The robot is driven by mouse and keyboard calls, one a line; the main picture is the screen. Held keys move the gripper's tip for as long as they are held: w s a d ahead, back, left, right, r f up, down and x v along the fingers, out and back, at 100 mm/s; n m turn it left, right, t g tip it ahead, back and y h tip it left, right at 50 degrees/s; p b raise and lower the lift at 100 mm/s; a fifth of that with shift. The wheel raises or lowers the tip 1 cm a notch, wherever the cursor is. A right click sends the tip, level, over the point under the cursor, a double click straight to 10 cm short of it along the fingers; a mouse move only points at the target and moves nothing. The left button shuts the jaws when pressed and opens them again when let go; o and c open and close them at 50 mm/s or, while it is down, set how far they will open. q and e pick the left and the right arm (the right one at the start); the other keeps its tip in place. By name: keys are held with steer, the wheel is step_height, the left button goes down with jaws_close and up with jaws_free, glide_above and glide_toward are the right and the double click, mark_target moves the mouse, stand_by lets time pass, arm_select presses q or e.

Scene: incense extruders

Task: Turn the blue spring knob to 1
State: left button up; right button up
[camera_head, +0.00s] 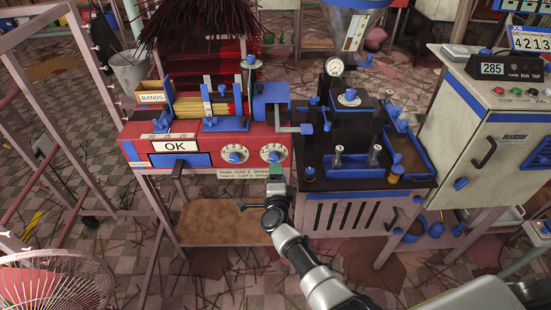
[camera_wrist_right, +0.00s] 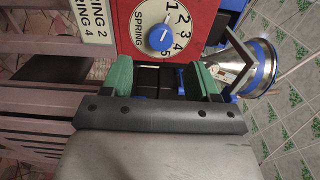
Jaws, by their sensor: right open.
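The blue spring knob (camera_wrist_right: 161,37) sits on a white dial (camera_wrist_right: 164,31) marked SPRING and 1 to 5, on a red panel. A pale mark shows on the knob, but I cannot tell surely which number it points at. In the head view the spring knob (camera_head: 273,156) is the right one of two on the red machine. My right gripper (camera_head: 276,174) is just below and in front of it. In the right wrist view the open green fingers (camera_wrist_right: 163,77) are apart and empty, with the knob beyond the gap, not between them. My left gripper is out of view.
A second blue knob (camera_head: 235,155) is close on the left. A label plate (camera_head: 245,174) runs along the panel's lower edge. The black-topped machine (camera_head: 345,170) stands close on the right. A wooden shelf (camera_head: 225,222) is below. A wire fan (camera_head: 60,280) stands at the front left.

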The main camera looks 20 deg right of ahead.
steer(key=p+v, duration=0.1)
steer(key=v, duration=0.3)
stand_by(0.4)
